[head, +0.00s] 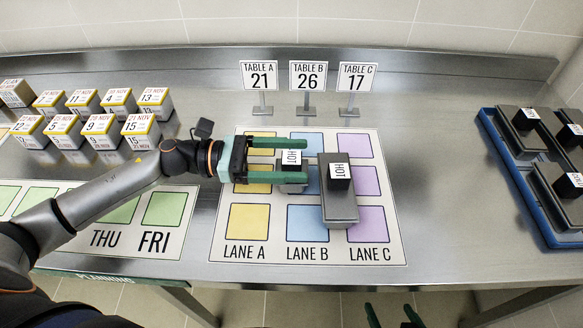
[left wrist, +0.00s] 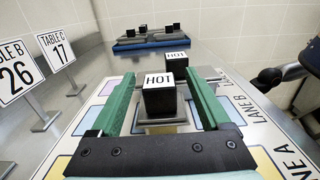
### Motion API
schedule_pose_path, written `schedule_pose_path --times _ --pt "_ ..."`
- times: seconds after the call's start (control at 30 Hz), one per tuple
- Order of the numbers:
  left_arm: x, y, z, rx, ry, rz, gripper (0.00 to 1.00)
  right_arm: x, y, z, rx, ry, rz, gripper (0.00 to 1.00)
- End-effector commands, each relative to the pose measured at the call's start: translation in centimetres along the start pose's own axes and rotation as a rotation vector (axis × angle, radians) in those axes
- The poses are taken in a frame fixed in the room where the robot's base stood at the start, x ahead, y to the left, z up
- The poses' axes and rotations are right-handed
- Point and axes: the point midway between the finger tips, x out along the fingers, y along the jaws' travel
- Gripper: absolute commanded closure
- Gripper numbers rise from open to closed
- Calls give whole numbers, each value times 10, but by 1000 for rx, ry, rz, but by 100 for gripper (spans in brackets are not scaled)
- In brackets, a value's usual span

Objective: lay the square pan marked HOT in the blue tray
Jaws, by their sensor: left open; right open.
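The square pan (head: 291,158) is small and grey with a black block knob whose white label reads HOT. It stands on the lane mat around lane B's middle square. My left gripper (head: 304,165) is open, its green fingers on either side of the knob. In the left wrist view the knob (left wrist: 160,100) stands between the fingers with a gap on each side. The fingers hide part of the pan in the head view. The blue tray (head: 517,182) lies at the far right with several grey pans in it. My right gripper (head: 392,316) is open and empty at the bottom edge.
A longer grey pan (head: 338,208), also marked HOT, stands close right of the square pan. Table signs (head: 308,78) stand behind the mat (head: 225,250). Date boxes (head: 100,125) fill the back left. The counter between mat and tray is clear.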

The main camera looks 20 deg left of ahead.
Motion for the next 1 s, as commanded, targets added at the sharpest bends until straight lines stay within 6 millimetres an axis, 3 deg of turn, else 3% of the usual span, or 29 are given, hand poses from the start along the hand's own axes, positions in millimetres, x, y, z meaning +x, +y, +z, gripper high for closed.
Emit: schedule_pose_path --times 0.2,0.5,1.0 --pt "29 1 2 0 -2 0 20 -6 7 -8 1 10 17 0" --pt "33 0 0 -1 0 0 21 -5 6 -2 7 2 16 0" --pt "32 0 0 -1 0 0 77 -6 4 -3 8 2 13 0"
